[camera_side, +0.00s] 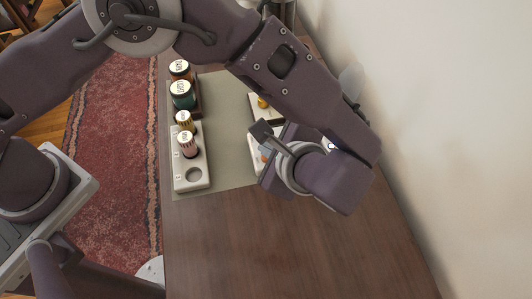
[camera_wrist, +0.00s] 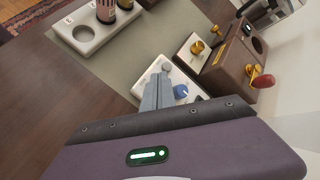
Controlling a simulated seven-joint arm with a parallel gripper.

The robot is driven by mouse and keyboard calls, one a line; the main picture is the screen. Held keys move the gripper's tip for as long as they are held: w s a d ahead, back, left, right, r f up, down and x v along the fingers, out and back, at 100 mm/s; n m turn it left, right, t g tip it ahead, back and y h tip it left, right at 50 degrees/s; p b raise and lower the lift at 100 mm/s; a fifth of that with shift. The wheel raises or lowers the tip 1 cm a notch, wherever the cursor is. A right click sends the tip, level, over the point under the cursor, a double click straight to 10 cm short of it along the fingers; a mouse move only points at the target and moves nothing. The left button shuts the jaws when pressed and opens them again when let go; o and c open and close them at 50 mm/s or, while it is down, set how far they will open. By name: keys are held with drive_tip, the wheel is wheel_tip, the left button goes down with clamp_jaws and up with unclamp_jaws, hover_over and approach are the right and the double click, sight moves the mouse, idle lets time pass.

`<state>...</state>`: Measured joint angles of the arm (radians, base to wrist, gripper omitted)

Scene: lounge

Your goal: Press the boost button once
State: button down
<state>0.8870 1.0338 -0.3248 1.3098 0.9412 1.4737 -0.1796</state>
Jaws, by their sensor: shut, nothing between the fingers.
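No label reading boost is legible, so I cannot tell which part is the boost button. In the wrist view my gripper (camera_wrist: 157,92) is shut and empty, its fingertips in front of a white panel (camera_wrist: 150,73) with a blue knob (camera_wrist: 180,91) just right of them. The fingers hide part of this panel; I cannot tell whether they touch it. In the side view the white panel (camera_side: 256,143) is partly hidden behind my wrist, with a small orange spot on it. A second white panel (camera_wrist: 186,50) with a gold knob (camera_wrist: 197,47) sits beyond it.
A brown box (camera_wrist: 226,70) with a round opening, a gold part and a red knob (camera_wrist: 262,80) stands at the right. A white rack (camera_side: 190,175) with bottles and an empty hole stands left on the grey-green mat (camera_side: 222,130). The near wooden table (camera_side: 260,240) is clear; a wall is right.

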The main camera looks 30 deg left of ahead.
wheel_tip(320, 180, up, 5)
drive_tip(key=shift+f, duration=0.1)
idle(0.3)
idle(1.1)
wheel_tip(320, 180, up, 5)
drive_tip(key=n, duration=0.2)
hover_over(254, 151)
drive_tip(key=s+a+r+n+g+h, duration=0.2)
drive_tip(key=a+r+n+h, duration=0.15)
drive_tip(key=a+r, duration=0.55)
drive_tip(key=s+a+r+n+t+h, duration=0.2)
drive_tip(key=s+a+n+h, duration=0.2)
drive_tip(key=s+a+n, duration=0.6)
drive_tip(key=shift+s+a+r+t, duration=0.2)
drive_tip(key=shift+s+a+t, duration=0.15)
drive_tip(key=shift+s, duration=1.65)
